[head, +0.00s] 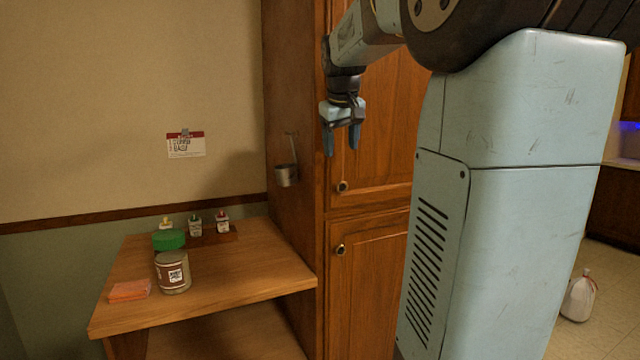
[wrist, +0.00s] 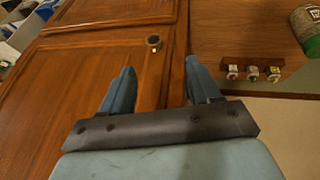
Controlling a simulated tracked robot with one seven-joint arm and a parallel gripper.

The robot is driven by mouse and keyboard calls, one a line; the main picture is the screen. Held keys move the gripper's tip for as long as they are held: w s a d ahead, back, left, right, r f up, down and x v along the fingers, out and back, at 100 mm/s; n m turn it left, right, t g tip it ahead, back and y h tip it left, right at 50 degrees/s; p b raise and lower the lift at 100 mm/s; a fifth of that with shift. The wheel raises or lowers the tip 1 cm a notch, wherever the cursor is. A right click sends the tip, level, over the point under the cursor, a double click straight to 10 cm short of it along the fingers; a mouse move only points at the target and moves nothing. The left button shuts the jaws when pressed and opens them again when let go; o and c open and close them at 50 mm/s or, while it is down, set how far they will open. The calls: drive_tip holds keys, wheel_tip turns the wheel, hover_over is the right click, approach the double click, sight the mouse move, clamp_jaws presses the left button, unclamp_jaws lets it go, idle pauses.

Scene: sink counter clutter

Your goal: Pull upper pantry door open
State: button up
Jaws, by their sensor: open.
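The upper pantry door (head: 385,120) is brown wood and looks shut, with a small round knob (head: 342,187) near its lower left corner. The knob also shows in the wrist view (wrist: 153,41), ahead of and between my fingers. My gripper (head: 342,152) is open and empty, fingers pointing down, above the knob in the head view and apart from it. In the wrist view my gripper (wrist: 160,85) has its blue fingers spread over the door and its edge. My arm and body hide the door's right part in the head view.
The lower door (head: 365,290) has its own knob (head: 340,249). A metal cup (head: 286,175) hangs on the cabinet's side.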

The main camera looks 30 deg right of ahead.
sight(342, 184)
drive_tip(key=x, duration=0.9)
drive_tip(key=d+x, duration=0.1)
drive_tip(key=x, duration=0.4)
drive_tip(key=shift+w+r, duration=0.2)
drive_tip(key=shift+w, duration=0.2)
clamp_jaws()
